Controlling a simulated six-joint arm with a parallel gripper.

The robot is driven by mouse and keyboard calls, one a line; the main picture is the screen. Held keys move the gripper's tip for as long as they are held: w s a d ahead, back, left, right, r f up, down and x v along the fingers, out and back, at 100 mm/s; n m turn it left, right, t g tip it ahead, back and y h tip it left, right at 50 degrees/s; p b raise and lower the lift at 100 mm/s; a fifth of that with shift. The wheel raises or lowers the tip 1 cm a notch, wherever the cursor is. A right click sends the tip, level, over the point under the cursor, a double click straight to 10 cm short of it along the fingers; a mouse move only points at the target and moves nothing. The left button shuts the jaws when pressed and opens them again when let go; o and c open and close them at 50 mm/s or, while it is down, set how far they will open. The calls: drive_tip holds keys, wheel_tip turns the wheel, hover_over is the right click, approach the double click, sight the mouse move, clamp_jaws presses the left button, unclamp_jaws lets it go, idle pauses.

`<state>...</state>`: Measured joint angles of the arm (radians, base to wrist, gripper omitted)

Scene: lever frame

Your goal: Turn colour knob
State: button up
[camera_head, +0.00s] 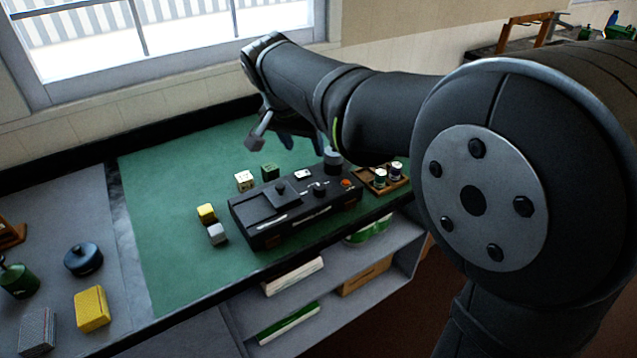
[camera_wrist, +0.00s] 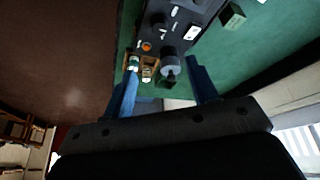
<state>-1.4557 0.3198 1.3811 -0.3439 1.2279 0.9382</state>
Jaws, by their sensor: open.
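A black control box (camera_head: 295,212) lies on the green mat. It carries a large grey knob (camera_head: 333,160) at its far right, a smaller black knob (camera_head: 319,189) and an orange button (camera_head: 346,183). I cannot tell which knob is the colour knob. My gripper (camera_head: 298,143) hangs above the far side of the box, partly hidden by my arm. In the wrist view, my gripper's two blue fingers (camera_wrist: 163,72) are spread and empty. The grey knob (camera_wrist: 168,60) appears between their tips, apart from both, with the orange button (camera_wrist: 147,46) beyond it.
A wooden tray (camera_head: 399,185) with two small cylinders stands right of the box. White (camera_head: 244,181) and green (camera_head: 270,172) blocks lie behind it; yellow (camera_head: 206,214) and grey (camera_head: 217,234) blocks lie left. The mat's left part (camera_head: 165,230) is clear.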

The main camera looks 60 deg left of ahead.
sight(319, 186)
drive_tip(key=x, duration=1.7)
drive_tip(key=shift+d, duration=0.1)
drive_tip(key=shift+c, duration=0.2)
drive_tip(key=c, duration=0.9)
